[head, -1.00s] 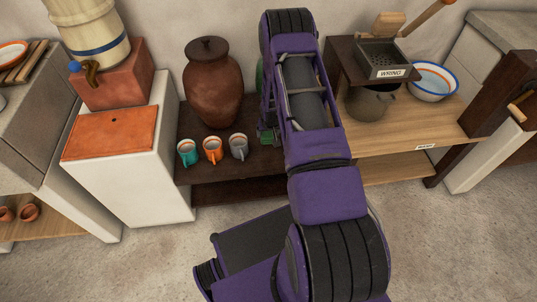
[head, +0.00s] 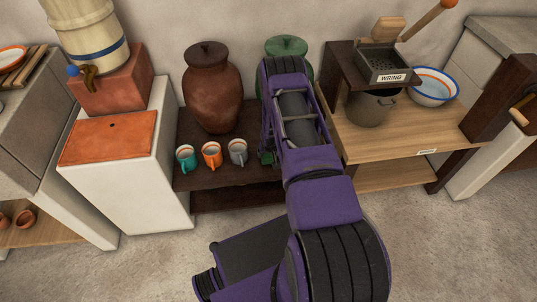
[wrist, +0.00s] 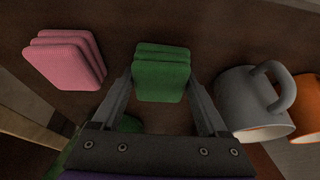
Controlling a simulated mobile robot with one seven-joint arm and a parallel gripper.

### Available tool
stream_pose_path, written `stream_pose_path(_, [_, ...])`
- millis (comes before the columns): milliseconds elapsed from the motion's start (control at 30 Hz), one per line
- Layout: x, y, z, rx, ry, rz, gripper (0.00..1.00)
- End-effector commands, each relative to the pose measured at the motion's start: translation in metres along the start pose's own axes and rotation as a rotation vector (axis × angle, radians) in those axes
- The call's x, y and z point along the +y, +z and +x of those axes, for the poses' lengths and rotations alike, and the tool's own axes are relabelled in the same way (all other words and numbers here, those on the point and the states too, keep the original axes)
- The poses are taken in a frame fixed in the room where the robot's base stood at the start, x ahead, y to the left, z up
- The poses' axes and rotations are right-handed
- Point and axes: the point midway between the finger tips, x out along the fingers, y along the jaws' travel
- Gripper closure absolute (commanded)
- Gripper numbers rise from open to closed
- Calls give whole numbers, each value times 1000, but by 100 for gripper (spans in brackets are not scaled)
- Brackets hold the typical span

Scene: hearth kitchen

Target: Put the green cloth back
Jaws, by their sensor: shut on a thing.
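The green cloth (wrist: 162,72), a folded stack with layered edges, is between the two fingers of my gripper (wrist: 160,84) in the wrist view. The fingers are shut on its sides. Beneath it is the dark brown shelf (wrist: 115,20); I cannot tell whether the cloth touches it. In the head view my arm hides most of the gripper and cloth; only a small green patch shows at its left edge, beside the mugs.
A pink folded cloth (wrist: 66,60) lies left of the green one in the wrist view. A grey mug (wrist: 245,105) and an orange mug (wrist: 305,98) are close on the right. A brown jar (head: 212,90) and a green-lidded jar (head: 287,46) stand behind.

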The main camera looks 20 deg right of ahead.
Motion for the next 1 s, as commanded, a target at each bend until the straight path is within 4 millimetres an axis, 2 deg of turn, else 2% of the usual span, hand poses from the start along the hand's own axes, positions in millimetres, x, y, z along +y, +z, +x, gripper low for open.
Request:
stream_pose_path(100, [0,1,3,0,0,0,76])
stream_pose_path(133, [0,1,3,0,0,0,18])
stream_pose_path(233, [0,1,3,0,0,0,0])
stream_pose_path(567, [0,0,-2,0,0,0,0])
stream_pose_path(667, [0,-2,-16,0,0,0,0])
stream_pose_path(1000, [0,-2,-88,0,0,-1,0])
